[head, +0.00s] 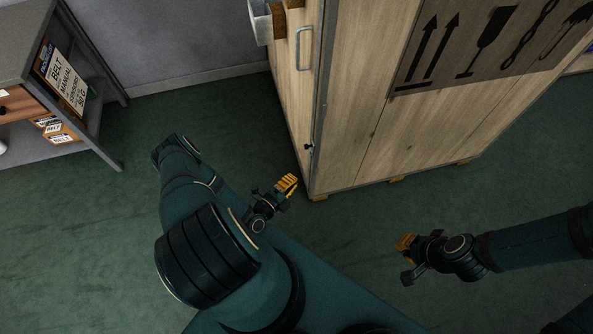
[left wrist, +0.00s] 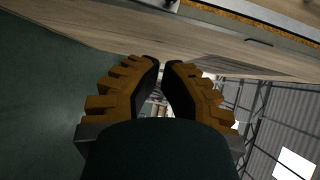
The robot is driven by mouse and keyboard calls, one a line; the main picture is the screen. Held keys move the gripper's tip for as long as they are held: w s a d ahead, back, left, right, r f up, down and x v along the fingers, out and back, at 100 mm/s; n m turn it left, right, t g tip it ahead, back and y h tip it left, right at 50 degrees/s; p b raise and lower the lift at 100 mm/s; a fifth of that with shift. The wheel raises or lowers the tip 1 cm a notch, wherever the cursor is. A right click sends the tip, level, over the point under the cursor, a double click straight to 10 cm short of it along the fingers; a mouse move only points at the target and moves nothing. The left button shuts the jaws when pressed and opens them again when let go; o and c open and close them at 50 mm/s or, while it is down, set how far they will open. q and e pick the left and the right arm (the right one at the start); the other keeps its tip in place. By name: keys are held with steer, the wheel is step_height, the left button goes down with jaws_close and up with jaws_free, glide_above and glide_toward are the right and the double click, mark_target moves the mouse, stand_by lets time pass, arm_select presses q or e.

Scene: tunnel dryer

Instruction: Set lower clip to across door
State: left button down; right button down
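A tall wooden crate-like cabinet (head: 352,125) stands at the upper middle of the head view. Its narrow left face, with a grey handle (head: 304,48), looks like the door side. A small dark fitting (head: 309,147) low on that edge may be the lower clip; its setting is too small to tell. My left gripper (head: 289,185) is just left of the cabinet's bottom corner, apart from it. In the left wrist view its yellow fingers (left wrist: 161,62) are nearly together with nothing held. A small dark piece (left wrist: 258,42) shows on the wood there. My right gripper (head: 404,246) is in front of the cabinet.
A grey shelf unit (head: 112,150) with a belt manual (head: 62,77) and small boxes (head: 56,128) stands at the left. A grey box-like part (head: 261,22) sticks out near the cabinet's top left. The green floor around the cabinet is clear.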

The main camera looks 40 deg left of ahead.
arm_select(q)
steer(key=b, duration=0.1)
glide_toward(313, 147)
steer(key=w+d+f, duration=0.1)
steer(key=w+d, duration=0.1)
steer(key=d, duration=0.1)
steer(key=w+a, duration=0.1)
steer(key=w, duration=0.1)
steer(key=w+a+b, duration=0.1)
steer(key=w, duration=0.1)
steer(key=shift+a+f, duration=0.1)
steer(key=shift+f, duration=0.05)
steer(key=shift+w+a+r+n+g, duration=0.2)
steer(key=shift+a+r+n+g, duration=0.15)
steer(key=shift+n+g, duration=0.3)
